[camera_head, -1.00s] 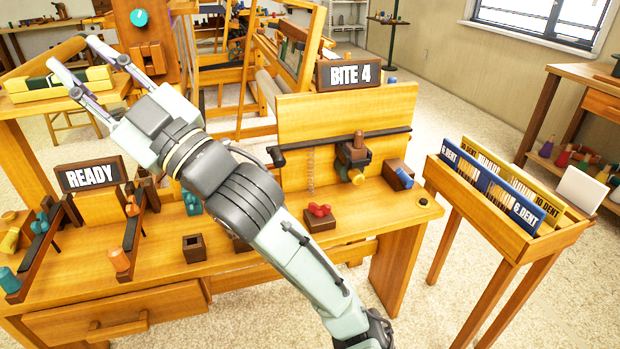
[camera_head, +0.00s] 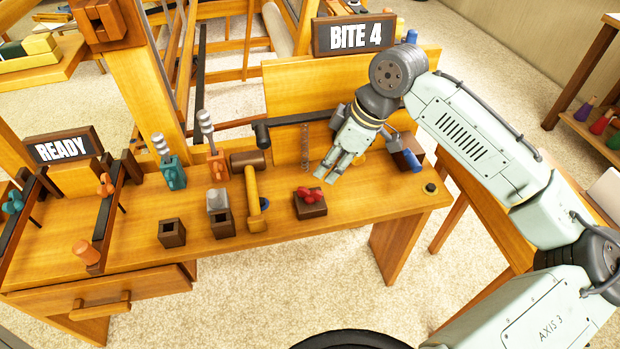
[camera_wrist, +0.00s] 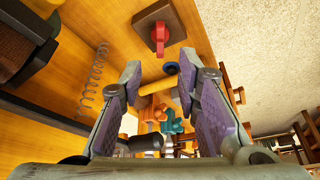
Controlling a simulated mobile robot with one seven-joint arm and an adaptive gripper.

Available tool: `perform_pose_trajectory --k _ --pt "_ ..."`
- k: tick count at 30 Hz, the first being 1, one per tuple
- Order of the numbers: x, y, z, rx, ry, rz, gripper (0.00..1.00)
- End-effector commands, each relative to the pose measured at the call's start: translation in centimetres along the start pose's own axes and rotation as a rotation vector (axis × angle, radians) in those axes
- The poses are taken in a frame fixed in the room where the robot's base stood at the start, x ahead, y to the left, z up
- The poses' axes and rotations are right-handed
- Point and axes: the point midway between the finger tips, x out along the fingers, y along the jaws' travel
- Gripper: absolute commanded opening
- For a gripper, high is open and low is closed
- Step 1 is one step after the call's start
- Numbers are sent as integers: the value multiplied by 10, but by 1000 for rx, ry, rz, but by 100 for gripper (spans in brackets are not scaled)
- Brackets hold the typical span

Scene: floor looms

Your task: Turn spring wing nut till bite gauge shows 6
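A red wing-shaped nut (camera_head: 309,194) sits on a dark wooden block (camera_head: 312,209) on the bench; it also shows at the top of the wrist view (camera_wrist: 160,36). The bite gauge sign (camera_head: 354,35) reads "BITE 4". A coil spring (camera_head: 305,146) stands upright by the back board, and shows left in the wrist view (camera_wrist: 92,76). My gripper (camera_head: 326,174) points down just behind and right of the red nut, apart from it. In the wrist view its fingers (camera_wrist: 158,80) are spread with nothing held between them.
A mallet (camera_head: 254,190), dark holders (camera_head: 172,232) and teal (camera_head: 173,172) and orange (camera_head: 217,165) wing-nut-like pieces stand to the left. A "READY" sign (camera_head: 62,149) is at far left. A dark bar (camera_head: 290,121) crosses behind the spring.

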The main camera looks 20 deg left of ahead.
Motion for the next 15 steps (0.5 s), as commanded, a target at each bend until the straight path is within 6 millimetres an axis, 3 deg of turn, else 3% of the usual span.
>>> perform_pose_trajectory --k 9,15 --pt "58 -1 -2 -3 1 -1 30" --pt "87 0 -2 -4 3 2 30"
